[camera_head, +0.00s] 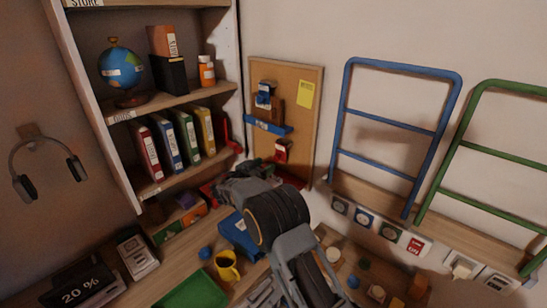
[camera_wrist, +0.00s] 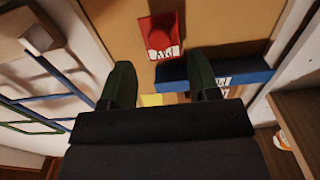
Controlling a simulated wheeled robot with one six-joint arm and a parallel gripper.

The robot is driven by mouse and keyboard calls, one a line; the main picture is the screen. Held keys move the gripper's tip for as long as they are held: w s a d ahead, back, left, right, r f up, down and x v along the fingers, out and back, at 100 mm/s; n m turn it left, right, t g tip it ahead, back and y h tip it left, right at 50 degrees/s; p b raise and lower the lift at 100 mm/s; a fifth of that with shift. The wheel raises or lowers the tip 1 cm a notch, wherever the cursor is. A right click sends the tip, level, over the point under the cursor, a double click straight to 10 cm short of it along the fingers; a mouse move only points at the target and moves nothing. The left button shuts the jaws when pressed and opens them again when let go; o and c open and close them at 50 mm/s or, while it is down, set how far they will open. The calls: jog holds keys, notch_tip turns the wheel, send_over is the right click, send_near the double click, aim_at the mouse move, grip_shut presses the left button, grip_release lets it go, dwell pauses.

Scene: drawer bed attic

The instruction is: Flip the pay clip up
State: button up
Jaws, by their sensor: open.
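The pay clip (camera_wrist: 161,36) is red, with a white label at one edge that reads as PAY turned over in the wrist view. It is fixed to a cork board (camera_head: 310,92); the red clip (camera_head: 282,148) shows low on that board in the head view. My gripper (camera_wrist: 161,78) is open and empty, its two dark fingers apart and pointing at the board. The clip lies beyond the fingertips, roughly between them in the picture. Contact is not visible. A blue bar (camera_wrist: 232,76) lies close to the right finger.
A yellow note (camera_head: 304,94) is on the board. Blue (camera_head: 391,127) and green (camera_head: 449,151) ladder-like frames stand to its right. A shelf unit with binders (camera_head: 185,136) and a globe (camera_head: 120,66) is at left. A yellow mug (camera_head: 227,268) and small items crowd the desk below.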

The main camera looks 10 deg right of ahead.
aim_at(275, 159)
jog(key=shift+p+x, duration=0.75)
jog(key=shift+x, duration=1.8)
jog(key=shift+c, duration=0.4)
jog(key=c, duration=0.8)
jog(key=shift+d, duration=0.1)
jog(key=shift+c, duration=0.2)
jog(key=shift+f+b, duration=0.1)
jog(key=shift+b, duration=0.4)
